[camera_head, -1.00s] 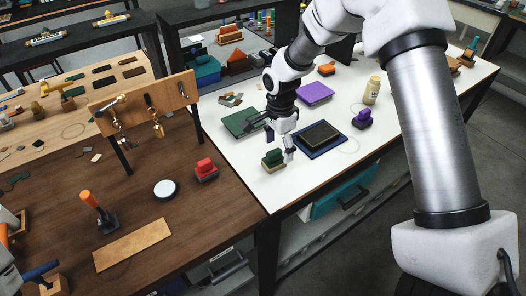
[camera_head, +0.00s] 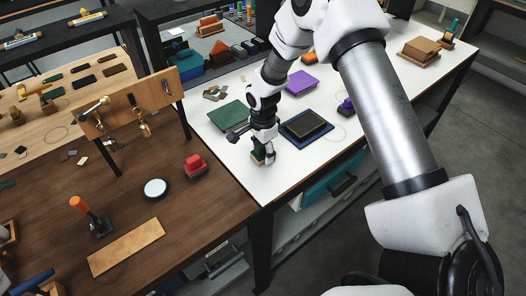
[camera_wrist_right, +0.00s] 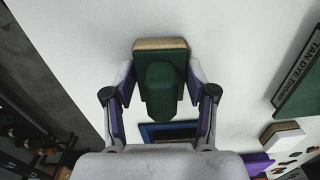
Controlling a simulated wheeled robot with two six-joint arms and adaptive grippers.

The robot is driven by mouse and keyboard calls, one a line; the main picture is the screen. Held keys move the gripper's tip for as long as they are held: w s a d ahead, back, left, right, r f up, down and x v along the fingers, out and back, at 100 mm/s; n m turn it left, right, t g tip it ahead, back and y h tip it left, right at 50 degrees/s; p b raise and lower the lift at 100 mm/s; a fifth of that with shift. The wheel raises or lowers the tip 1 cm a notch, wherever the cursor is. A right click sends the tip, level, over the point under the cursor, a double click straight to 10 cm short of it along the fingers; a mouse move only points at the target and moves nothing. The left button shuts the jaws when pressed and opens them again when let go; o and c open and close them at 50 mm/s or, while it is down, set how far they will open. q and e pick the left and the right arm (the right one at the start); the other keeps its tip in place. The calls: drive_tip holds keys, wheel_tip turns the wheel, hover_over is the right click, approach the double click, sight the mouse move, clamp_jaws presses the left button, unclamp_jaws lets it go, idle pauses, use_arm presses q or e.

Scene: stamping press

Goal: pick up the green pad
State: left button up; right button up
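A small block with a dark green handle and body on a tan base (camera_wrist_right: 160,92) sits on the white table. In the head view it is mostly hidden behind my right gripper (camera_head: 265,153). In the wrist view my right gripper (camera_wrist_right: 162,88) is open, with one finger on either side of the block. Narrow gaps seem to show; whether a fingertip touches is hard to tell. A flat green slab (camera_head: 228,116) lies on the white table, left of and beyond the gripper. My left gripper is not in view.
A dark slab on a blue tray (camera_head: 305,127) lies close to the right of my gripper. A purple slab (camera_head: 300,82) and a small purple block (camera_head: 345,106) lie farther off. The brown table (camera_head: 190,220) adjoins on the left, with a red block (camera_head: 196,166).

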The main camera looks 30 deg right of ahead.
sight(261, 146)
drive_tip(key=c, duration=0.4)
drive_tip(key=shift+s, duration=0.1)
drive_tip(key=shift+w+r+b, duration=0.25)
drive_tip(key=shift+r+b, duration=0.25)
drive_tip(key=shift+r, duration=0.15)
drive_tip(key=shift+s+a+r+b, duration=0.15)
drive_tip(key=shift+a+r+b, duration=0.15)
drive_tip(key=shift+r, duration=0.15)
drive_tip(key=shift+s+a+r+b, duration=0.15)
drive_tip(key=shift+r+b, duration=0.1)
drive_tip(key=shift+r, duration=0.2)
drive_tip(key=s+a+b, duration=0.1)
drive_tip(key=a, duration=0.3)
drive_tip(key=s+a+r+b, duration=0.1)
drive_tip(key=s+a, duration=0.1)
drive_tip(key=a, duration=0.3)
drive_tip(key=s+a+b, duration=0.1)
drive_tip(key=a, duration=0.3)
drive_tip(key=shift+s+a+r+b, duration=0.3)
drive_tip(key=shift+s+a+r, duration=0.1)
drive_tip(key=shift+a, duration=0.25)
